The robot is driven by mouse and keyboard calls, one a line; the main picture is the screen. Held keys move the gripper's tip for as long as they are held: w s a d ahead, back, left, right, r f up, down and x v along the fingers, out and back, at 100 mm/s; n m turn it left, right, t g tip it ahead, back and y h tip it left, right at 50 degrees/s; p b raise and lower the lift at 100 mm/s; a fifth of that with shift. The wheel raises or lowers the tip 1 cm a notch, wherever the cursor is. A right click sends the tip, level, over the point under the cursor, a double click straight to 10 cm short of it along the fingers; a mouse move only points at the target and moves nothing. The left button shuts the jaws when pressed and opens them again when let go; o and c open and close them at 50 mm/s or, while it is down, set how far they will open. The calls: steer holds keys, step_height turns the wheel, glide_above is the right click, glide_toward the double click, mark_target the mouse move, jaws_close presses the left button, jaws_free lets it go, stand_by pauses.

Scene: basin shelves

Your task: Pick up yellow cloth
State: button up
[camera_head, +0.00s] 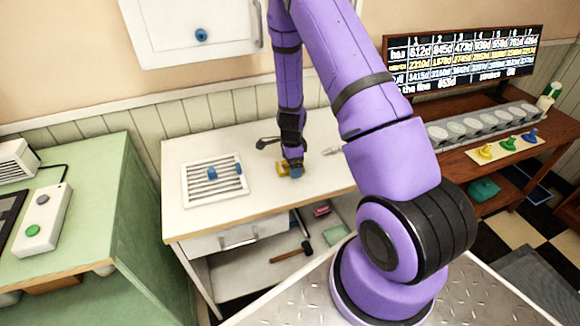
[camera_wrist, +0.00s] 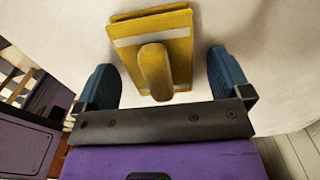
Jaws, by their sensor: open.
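The yellow cloth (camera_wrist: 180,24) lies on the white counter, a flat folded square with a pale band and a rounded yellow lump (camera_wrist: 155,72) on top. In the head view only a small part of the yellow cloth (camera_head: 281,168) shows beside my gripper (camera_head: 291,170), which hides the rest. In the wrist view my gripper (camera_wrist: 166,82) is open, with one blue finger on each side of the lump. I see no clear contact between the fingers and the cloth.
A slatted vent or rack (camera_head: 200,190) with blue pieces sits left on the white counter (camera_head: 190,221). A dark faucet-like part (camera_head: 266,143) is close behind my gripper. A shelf below (camera_head: 240,275) holds a hammer. A green cabinet (camera_head: 150,215) stands left, a brown desk right.

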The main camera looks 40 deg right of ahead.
steer(key=shift+f, duration=0.1)
steer(key=shift+c, duration=0.3)
steer(key=c, duration=1)
steer(key=shift+o, duration=0.2)
